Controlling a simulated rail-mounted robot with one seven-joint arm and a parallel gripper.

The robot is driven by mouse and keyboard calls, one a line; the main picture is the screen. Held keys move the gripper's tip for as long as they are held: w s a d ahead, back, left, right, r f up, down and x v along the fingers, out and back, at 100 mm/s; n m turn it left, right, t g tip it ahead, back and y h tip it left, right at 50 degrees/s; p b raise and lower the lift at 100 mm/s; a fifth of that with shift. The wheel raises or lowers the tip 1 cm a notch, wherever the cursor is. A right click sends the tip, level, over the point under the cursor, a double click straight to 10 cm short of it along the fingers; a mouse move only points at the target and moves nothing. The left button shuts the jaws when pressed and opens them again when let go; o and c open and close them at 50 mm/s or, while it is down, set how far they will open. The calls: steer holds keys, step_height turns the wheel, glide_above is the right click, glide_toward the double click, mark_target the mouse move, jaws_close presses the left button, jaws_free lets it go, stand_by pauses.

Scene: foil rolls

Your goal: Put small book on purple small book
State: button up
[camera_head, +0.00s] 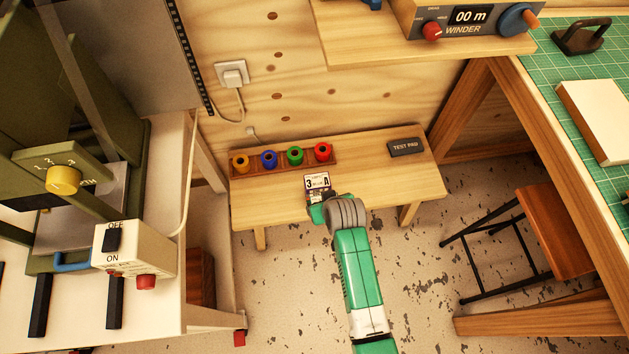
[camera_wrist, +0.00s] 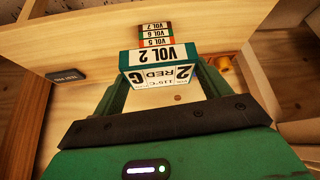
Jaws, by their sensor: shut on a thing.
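My gripper (camera_head: 320,204) is low over the front middle of the small wooden bench (camera_head: 270,205). In the wrist view, its two fingers are shut on a small book (camera_wrist: 158,56) with a teal edge, a "VOL 2" spine and a white label. Beyond it in that view are several small books (camera_wrist: 155,36) marked VOL 5, VOL 6 and VOL 7. In the head view a white label (camera_head: 317,181) with "3" and "A" shows just beyond the gripper; I cannot tell which book bears it. I cannot make out the purple small book for certain.
A wooden rack (camera_head: 280,166) with yellow, blue, green and red rolls stands at the bench's back left. A dark test pad (camera_head: 405,147) lies at its right end. A winder shelf (camera_head: 430,50) overhangs behind. A stool (camera_head: 550,225) stands to the right.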

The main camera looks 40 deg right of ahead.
steer(key=w+d+b, duration=0.1)
steer(key=w+d, duration=0.1)
steer(key=w, duration=0.1)
steer(key=w+d+b, duration=0.1)
steer(key=w+b, duration=0.1)
steer(key=w, duration=0.1)
steer(key=w+d+f+b, duration=0.1)
steer(key=w+d, duration=0.1)
steer(key=w, duration=0.1)
steer(key=shift+w+d, duration=0.2)
steer(key=shift+d, duration=0.15)
step_height(320, 180, down, 4)
steer(key=b, duration=0.3)
steer(key=shift+s, duration=0.1)
steer(key=shift+r, duration=0.25)
steer(key=o, duration=0.6)
steer(key=shift+f, duration=0.2)
steer(key=o, duration=0.4)
